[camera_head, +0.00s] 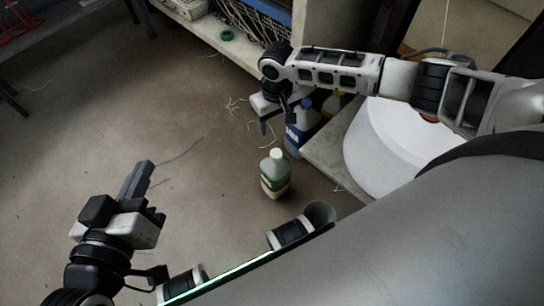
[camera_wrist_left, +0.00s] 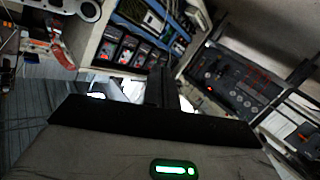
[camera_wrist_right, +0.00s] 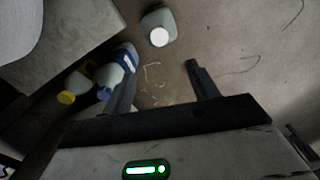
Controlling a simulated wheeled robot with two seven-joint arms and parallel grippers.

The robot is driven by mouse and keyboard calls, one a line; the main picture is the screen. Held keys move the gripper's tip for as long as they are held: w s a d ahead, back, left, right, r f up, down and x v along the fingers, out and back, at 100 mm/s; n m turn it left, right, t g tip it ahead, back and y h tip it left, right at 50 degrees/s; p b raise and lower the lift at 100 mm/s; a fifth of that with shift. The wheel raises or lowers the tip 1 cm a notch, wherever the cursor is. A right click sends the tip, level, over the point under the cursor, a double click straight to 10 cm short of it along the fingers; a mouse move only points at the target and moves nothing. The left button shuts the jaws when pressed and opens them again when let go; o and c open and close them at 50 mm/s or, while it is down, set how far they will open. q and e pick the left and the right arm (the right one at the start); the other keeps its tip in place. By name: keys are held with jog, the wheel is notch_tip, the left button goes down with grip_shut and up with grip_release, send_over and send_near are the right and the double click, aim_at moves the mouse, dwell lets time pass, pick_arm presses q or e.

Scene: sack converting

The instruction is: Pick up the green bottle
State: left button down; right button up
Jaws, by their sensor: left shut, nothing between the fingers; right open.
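The green bottle (camera_head: 275,176) stands upright on the floor in the middle of the head view, with a white cap and a pale label. In the right wrist view it (camera_wrist_right: 158,26) shows from above at the top, beyond my fingertips and apart from them. My right gripper (camera_head: 276,122) is open and empty, above and behind the bottle in the head view; its spread fingers show in the right wrist view (camera_wrist_right: 158,78). My left gripper (camera_head: 138,178) is shut and empty at the lower left, away from the bottle. The left wrist view shows its closed fingers (camera_wrist_left: 161,86).
A blue bottle (camera_head: 297,136) stands close to my right gripper, with a yellow-capped bottle (camera_wrist_right: 72,92) beside it. A low ledge (camera_head: 338,152) bears a large white roll (camera_head: 385,140). Strings lie on the floor. The floor (camera_head: 190,190) left of the green bottle is clear.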

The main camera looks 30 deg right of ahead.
jog(key=b, duration=0.4)
send_over(276, 152)
jog(key=f, duration=0.8)
jog(key=shift+w+d+f, duration=0.1)
jog(key=shift+w+f, duration=0.05)
jog(key=shift+w, duration=0.05)
jog(key=shift+f+b, duration=0.65)
jog(key=shift+f, duration=0.65)
jog(key=f+b, duration=0.2)
jog(key=f, duration=0.1)
jog(key=f+b, duration=0.1)
jog(key=shift+s+a+f+b, duration=0.2)
jog(key=shift+s+f+b, duration=0.1)
jog(key=shift+b, duration=0.1)
jog(key=c, duration=1.3)
pick_arm(q)
notch_tip(276, 152, up, 10)
jog(key=w+m+t+h, duration=0.2)
jog(key=m+t+h, duration=0.3)
jog(key=t, duration=0.1)
jog(key=shift+m+h, duration=0.3)
jog(key=shift+m, duration=0.1)
pick_arm(e)
jog(key=shift+d+f, duration=0.1)
jog(key=shift+f, duration=0.05)
